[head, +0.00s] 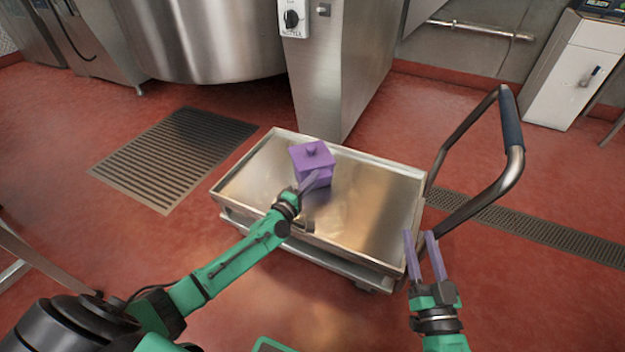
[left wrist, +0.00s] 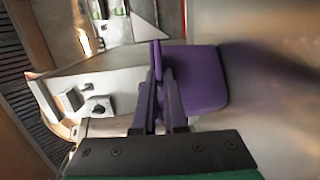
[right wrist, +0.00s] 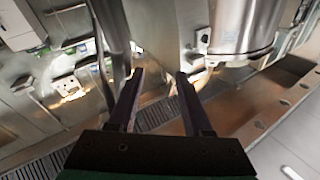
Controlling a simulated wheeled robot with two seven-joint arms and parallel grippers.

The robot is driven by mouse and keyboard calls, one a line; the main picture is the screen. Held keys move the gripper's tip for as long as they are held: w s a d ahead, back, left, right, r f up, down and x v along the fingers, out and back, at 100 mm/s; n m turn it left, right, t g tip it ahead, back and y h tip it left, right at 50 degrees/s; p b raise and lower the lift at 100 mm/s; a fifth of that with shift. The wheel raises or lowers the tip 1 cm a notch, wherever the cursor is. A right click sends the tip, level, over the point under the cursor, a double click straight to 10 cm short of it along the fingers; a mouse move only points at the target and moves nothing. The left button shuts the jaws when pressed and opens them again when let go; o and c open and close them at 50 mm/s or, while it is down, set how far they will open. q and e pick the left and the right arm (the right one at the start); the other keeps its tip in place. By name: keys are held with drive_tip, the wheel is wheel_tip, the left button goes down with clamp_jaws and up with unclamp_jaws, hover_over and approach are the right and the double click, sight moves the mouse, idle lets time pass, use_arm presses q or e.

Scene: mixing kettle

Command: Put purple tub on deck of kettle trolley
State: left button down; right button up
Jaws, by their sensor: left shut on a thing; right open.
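My left gripper (head: 312,181) is shut on the tub from the near side. In the left wrist view the tub (left wrist: 205,80) lies beyond and beside the closed fingers (left wrist: 160,85). My right gripper (head: 422,236) is open and empty near the trolley's right front corner; its spread fingers (right wrist: 160,85) show in the right wrist view.
The trolley has a raised rim and a tall push handle (head: 512,135) on its right side. The large steel kettle (head: 205,35) and its control column (head: 340,60) stand behind it. Floor grates lie left (head: 175,155) and right (head: 545,230). Most of the deck is bare.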

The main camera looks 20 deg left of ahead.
use_arm(q)
drive_tip(key=shift+r, duration=0.1)
use_arm(e)
drive_tip(key=shift+w+r, duration=0.1)
drive_tip(key=shift+r, duration=0.1)
use_arm(q)
drive_tip(key=c, duration=1)
unclamp_jaws()
use_arm(e)
drive_tip(key=shift+r, duration=0.1)
